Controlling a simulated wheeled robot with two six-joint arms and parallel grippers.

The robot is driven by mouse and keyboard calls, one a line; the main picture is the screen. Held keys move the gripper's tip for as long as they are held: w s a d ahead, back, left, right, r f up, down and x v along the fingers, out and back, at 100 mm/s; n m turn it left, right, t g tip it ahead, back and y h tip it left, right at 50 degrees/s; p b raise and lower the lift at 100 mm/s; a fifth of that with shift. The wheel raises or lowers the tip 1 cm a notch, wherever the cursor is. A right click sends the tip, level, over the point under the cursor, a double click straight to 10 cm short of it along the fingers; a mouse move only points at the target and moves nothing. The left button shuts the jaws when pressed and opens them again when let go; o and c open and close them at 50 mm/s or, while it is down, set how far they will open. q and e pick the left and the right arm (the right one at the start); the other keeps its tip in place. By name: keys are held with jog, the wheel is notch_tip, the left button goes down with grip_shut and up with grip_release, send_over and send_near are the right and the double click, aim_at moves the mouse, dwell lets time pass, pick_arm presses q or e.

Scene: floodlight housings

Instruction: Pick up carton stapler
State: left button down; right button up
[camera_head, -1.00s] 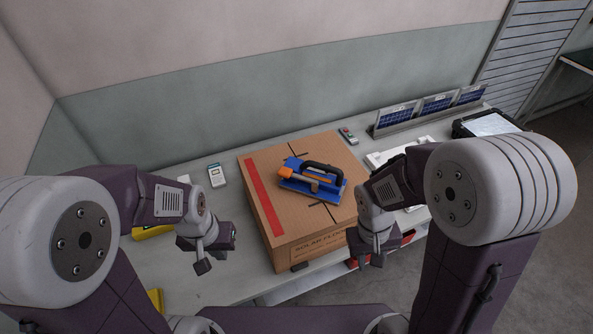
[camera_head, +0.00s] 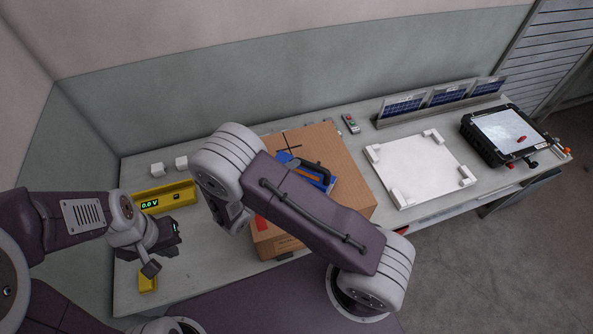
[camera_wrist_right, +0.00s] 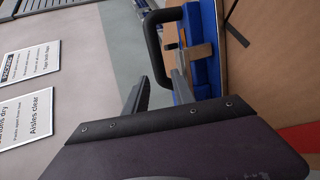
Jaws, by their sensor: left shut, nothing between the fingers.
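The carton stapler (camera_head: 312,172), blue with a black handle and some orange, lies on top of the cardboard carton (camera_head: 345,190). My right arm hides part of it in the head view. In the right wrist view the stapler's blue body (camera_wrist_right: 204,45) and black handle loop show just ahead of my right gripper (camera_wrist_right: 162,76). Its two fingers are apart, with the lower end of the handle close to or between the tips; contact cannot be told. The right fingers are hidden in the head view. My left gripper (camera_head: 150,268) is shut and empty over the table's left side.
A white board with corner blocks (camera_head: 418,172), a tablet (camera_head: 505,135) and a rack of small panels (camera_head: 440,98) stand right of the carton. Wall signs (camera_wrist_right: 25,118) show in the wrist view.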

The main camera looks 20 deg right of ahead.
aim_at(303, 170)
jog(key=p+x, duration=0.1)
jog(key=x, duration=0.2)
jog(key=shift+d, duration=0.1)
jog(key=shift+w+d+f, duration=0.1)
jog(key=shift+w+d, duration=0.05)
jog(key=p+x, duration=0.2)
jog(key=x, duration=0.2)
jog(key=shift+w+d+p, duration=0.15)
jog(key=shift+d+p, duration=0.25)
jog(key=shift+w+d+f, duration=0.2)
jog(key=shift+d+f, duration=0.05)
jog(key=shift+a, duration=0.1)
grip_shut()
jog(key=shift+r, duration=0.15)
dwell(0.4)
